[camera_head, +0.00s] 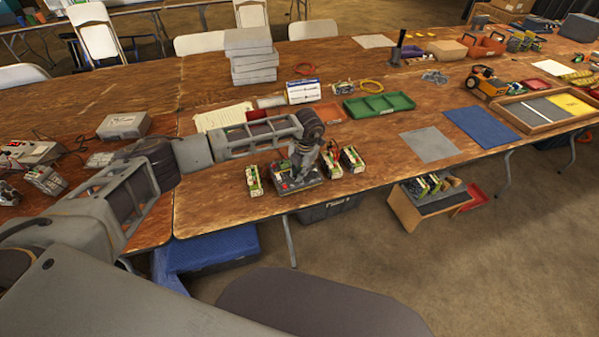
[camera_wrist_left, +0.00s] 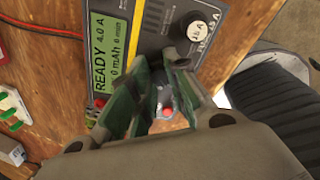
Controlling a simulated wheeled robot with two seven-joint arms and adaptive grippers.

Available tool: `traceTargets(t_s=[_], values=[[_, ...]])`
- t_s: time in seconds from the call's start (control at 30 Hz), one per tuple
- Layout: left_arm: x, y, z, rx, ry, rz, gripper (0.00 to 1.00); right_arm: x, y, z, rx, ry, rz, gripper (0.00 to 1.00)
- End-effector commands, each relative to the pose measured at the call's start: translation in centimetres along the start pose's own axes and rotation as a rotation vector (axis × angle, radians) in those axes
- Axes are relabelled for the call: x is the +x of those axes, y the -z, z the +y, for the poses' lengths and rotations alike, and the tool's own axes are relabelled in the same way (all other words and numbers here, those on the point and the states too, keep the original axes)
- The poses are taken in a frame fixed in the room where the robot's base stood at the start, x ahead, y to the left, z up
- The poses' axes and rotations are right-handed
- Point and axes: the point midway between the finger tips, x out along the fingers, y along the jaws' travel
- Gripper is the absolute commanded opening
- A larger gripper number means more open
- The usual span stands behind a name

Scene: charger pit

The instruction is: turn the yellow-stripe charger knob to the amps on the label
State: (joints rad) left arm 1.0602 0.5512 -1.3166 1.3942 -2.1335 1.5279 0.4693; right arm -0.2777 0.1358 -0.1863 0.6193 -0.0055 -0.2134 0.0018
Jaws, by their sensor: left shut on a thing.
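A dark charger (camera_wrist_left: 155,20) has a lit green display (camera_wrist_left: 106,45) that reads READY, 4.0 A, 0 mAh and 0 min. A round white knob-like part (camera_wrist_left: 197,30) is on its face, beside lettering that seems to read 1.5 A. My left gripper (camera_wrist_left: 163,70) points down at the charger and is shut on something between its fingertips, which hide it. The white part shows just beyond the right finger. In the head view my left gripper (camera_head: 304,165) is down on the charger (camera_head: 286,185). My right gripper is not in view.
Small battery-like packs (camera_head: 253,180) stand close on both sides of the charger. A green tray (camera_head: 379,104) and a white-and-blue box (camera_head: 303,91) stand behind it. Other devices (camera_head: 45,179) sit at the far left. The table's front edge is near.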

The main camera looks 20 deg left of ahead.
Motion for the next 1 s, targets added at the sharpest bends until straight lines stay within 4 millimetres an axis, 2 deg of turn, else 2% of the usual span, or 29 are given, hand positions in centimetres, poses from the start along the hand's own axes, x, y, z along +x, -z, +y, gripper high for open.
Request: traceTargets(t_s=[0.37, 0.4, 0.57, 1.0], values=[[-0.14, -0.10, 0.06, 0.004, -0.001, -0.003, 0.00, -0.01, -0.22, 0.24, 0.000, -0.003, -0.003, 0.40], [-0.14, -0.10, 0.06, 0.004, -0.001, -0.003, 0.21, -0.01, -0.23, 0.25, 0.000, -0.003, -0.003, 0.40], [-0.10, -0.06, 0.05, 0.004, -0.001, -0.002, 0.41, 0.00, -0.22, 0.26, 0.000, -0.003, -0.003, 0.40], [-0.38, -0.04, 0.01, 0.004, 0.000, -0.001, 0.41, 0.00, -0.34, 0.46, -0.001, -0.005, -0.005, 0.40]])
